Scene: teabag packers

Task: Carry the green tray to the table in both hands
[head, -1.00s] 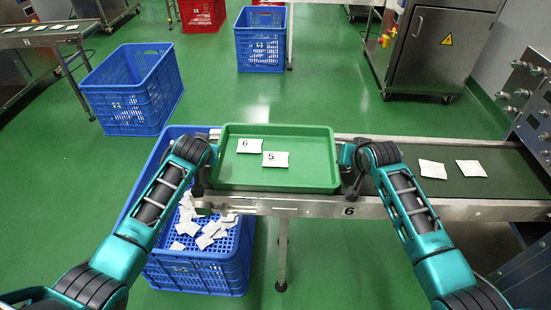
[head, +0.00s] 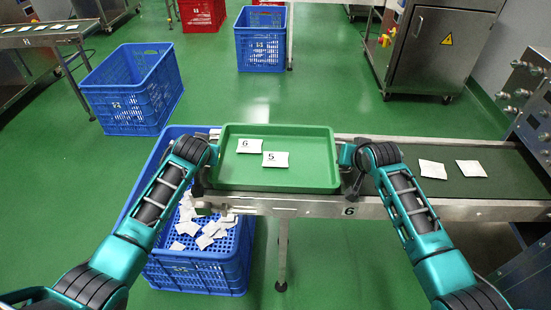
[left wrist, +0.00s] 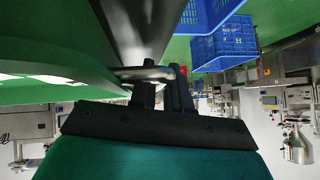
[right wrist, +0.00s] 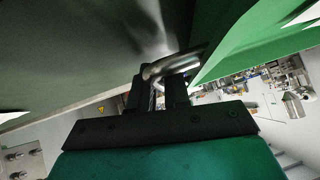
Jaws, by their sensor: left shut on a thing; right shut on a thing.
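In the left wrist view the left jaws (left wrist: 160,80) are shut on a metal handle (left wrist: 140,73) of the tray. In the right wrist view the right jaws (right wrist: 165,82) are shut on the other handle (right wrist: 172,64). Whether the tray touches the belt is hidden.
The conveyor (head: 450,209) runs off to the right with two white packets (head: 432,169) on its belt. A blue crate (head: 205,268) with several white packets stands below the left end. Other blue crates (head: 132,92) (head: 261,52) stand farther back. Open green floor lies at left.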

